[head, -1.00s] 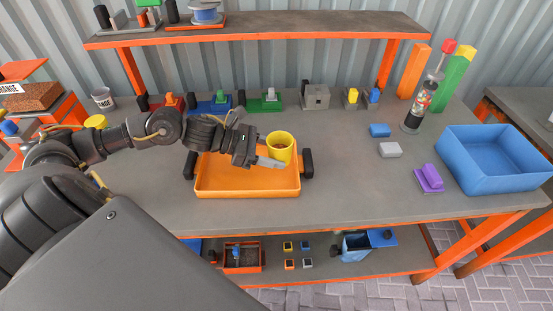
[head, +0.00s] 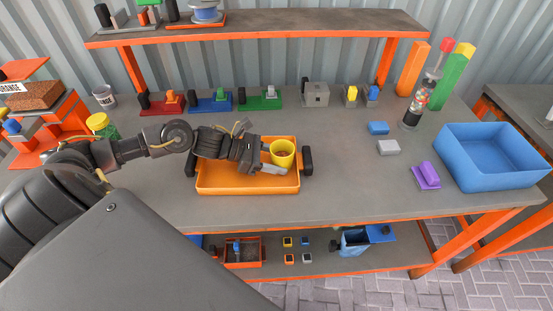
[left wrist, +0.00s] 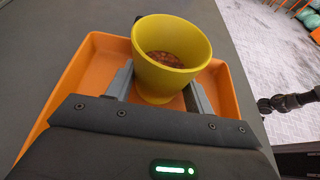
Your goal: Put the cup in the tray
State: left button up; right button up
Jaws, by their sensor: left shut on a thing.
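The yellow cup (head: 283,153) is upright over the right part of the orange tray (head: 240,184). My left gripper (head: 279,170) is shut on the cup. In the left wrist view the cup (left wrist: 172,50) stands between the two grey fingers, with brown contents inside, and the tray (left wrist: 88,62) lies around and beneath it. I cannot tell whether the cup's base touches the tray floor. The tray has black handles at its left and right ends. My right gripper is not in view.
A large blue bin (head: 490,160) stands at the right of the table. A purple block (head: 425,176), a grey block (head: 388,148) and a blue block (head: 378,128) lie left of it. Several fixtures line the table's back. Table in front of the tray is clear.

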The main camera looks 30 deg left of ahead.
pick_arm(q)
jog(key=o, duration=1)
jog(key=shift+r, duration=0.1)
jog(key=shift+r+p, duration=0.1)
jog(key=shift+p, duration=0.3)
jog(key=v, duration=0.2)
jog(key=b+v, duration=0.1)
jog(key=v, duration=0.1)
jog(key=b+v, duration=0.1)
jog(key=v, duration=0.1)
jog(key=shift+s+a+f, duration=0.2)
jog(key=v, duration=0.2)
jog(key=p+v, duration=0.1)
jog(key=v, duration=0.1)
jog(key=shift+r, duration=0.3)
jog(key=shift+s+a+r+p, duration=0.25)
jog(key=shift+s+a+p, duration=0.05)
jog(key=shift+a+p, duration=0.25)
